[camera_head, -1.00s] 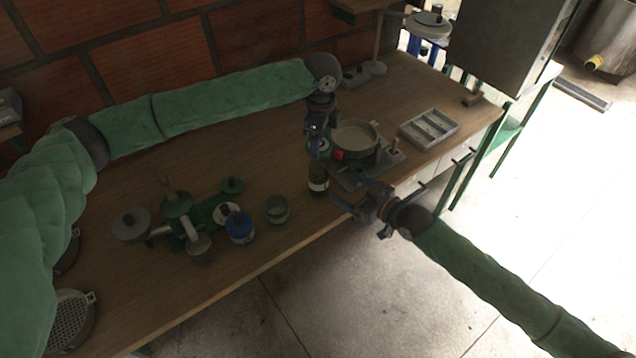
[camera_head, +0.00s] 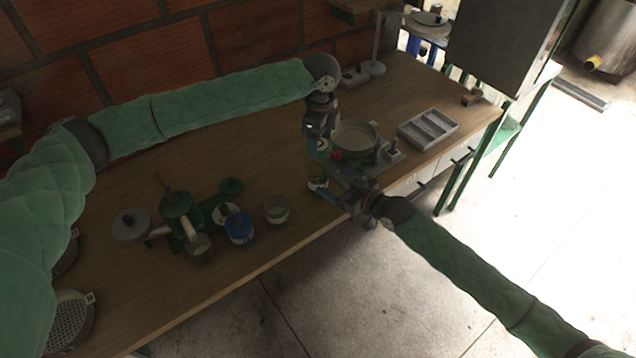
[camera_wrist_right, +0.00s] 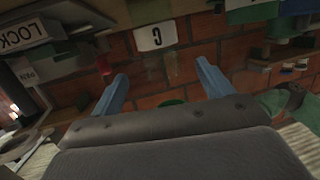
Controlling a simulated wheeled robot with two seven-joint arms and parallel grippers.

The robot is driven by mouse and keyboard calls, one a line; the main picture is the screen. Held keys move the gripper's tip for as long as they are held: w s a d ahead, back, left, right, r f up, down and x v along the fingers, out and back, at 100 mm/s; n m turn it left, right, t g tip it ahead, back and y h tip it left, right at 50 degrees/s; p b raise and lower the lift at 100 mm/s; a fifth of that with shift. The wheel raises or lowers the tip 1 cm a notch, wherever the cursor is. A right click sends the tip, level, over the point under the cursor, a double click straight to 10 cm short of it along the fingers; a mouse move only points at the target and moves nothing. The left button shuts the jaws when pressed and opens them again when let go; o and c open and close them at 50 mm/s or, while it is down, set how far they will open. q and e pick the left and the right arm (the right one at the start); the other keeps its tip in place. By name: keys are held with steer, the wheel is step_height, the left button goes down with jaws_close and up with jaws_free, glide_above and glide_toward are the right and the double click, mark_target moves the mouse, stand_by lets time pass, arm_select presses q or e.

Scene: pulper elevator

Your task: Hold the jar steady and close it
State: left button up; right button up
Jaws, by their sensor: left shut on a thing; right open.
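The small dark jar (camera_head: 317,184) with a pale band stands near the front edge of the table, in the head view. My left gripper (camera_head: 317,158) points down from above and is shut at the jar's top; the fingers and arm hide much of that contact, and I cannot tell whether a lid sits there. My right gripper (camera_head: 331,193) is open, low beside the jar at the table edge. In the right wrist view its two blue fingers (camera_wrist_right: 163,82) stand apart. I cannot make out the jar clearly between them there.
A round pan (camera_head: 355,137) on a metal base stands right behind the jar. A grey divided tray (camera_head: 428,128) lies farther right. A green clamp device (camera_head: 178,212), a blue jar (camera_head: 239,228) and a glass cup (camera_head: 276,209) stand to the left.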

steer(key=shift+x, duration=3.55)
steer(key=shift+r, duration=0.1)
steer(key=c, duration=1.5)
arm_select(q)
glide_above(319, 161)
steer(key=s, duration=0.3)
steer(key=shift+w+f, duration=0.15)
steer(key=shift+f, duration=2.3)
steer(key=shift+f, duration=0.1)
steer(key=shift+f, duration=0.8)
steer(key=shift+f, duration=0.6)
